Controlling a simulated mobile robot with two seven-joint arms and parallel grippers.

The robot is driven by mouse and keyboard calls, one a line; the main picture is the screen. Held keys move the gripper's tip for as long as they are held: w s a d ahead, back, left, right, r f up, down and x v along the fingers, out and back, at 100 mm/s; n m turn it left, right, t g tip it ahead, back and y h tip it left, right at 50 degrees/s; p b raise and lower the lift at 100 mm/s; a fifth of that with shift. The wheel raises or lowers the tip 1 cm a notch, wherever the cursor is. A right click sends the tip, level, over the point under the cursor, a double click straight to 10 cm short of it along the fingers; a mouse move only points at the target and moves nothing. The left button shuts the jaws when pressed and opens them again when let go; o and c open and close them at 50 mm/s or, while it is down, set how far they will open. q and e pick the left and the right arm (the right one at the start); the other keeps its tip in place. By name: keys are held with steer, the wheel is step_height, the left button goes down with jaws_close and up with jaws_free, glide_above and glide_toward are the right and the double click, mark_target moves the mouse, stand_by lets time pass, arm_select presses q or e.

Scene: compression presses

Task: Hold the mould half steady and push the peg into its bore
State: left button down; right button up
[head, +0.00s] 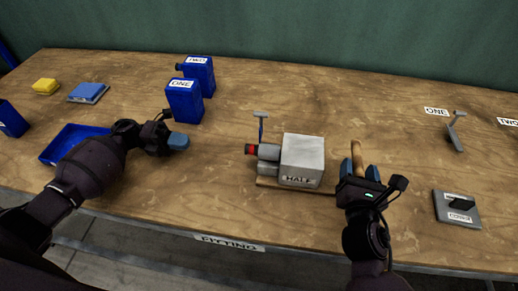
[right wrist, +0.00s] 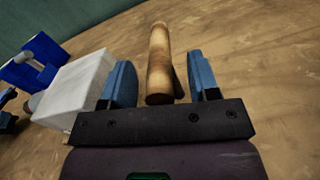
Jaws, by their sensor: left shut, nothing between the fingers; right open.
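The mould half (head: 302,158) is a pale grey block labelled HALF on a thin wooden base; it also shows in the right wrist view (right wrist: 75,92). Grey cylindrical parts stick out of its left side. The upper one, apparently the peg (head: 263,151), has a red band and a black end; its depth in the bore is hidden. My left gripper (head: 178,141) is shut and empty, left of the block and apart from it. My right gripper (head: 360,172) is open to the block's right. A wooden handle (right wrist: 159,62) stands between its spread fingers, seemingly not gripped.
A grey T-topped stand (head: 261,117) rises behind the peg. Blue boxes ONE (head: 185,100) and TWO (head: 200,76) stand at the back left. A blue tray (head: 62,150) lies under my left arm. Table between left gripper and peg is clear.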

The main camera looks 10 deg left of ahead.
steer(key=s, duration=1.1)
steer(key=shift+s, duration=0.15)
steer(key=shift+r, duration=0.1)
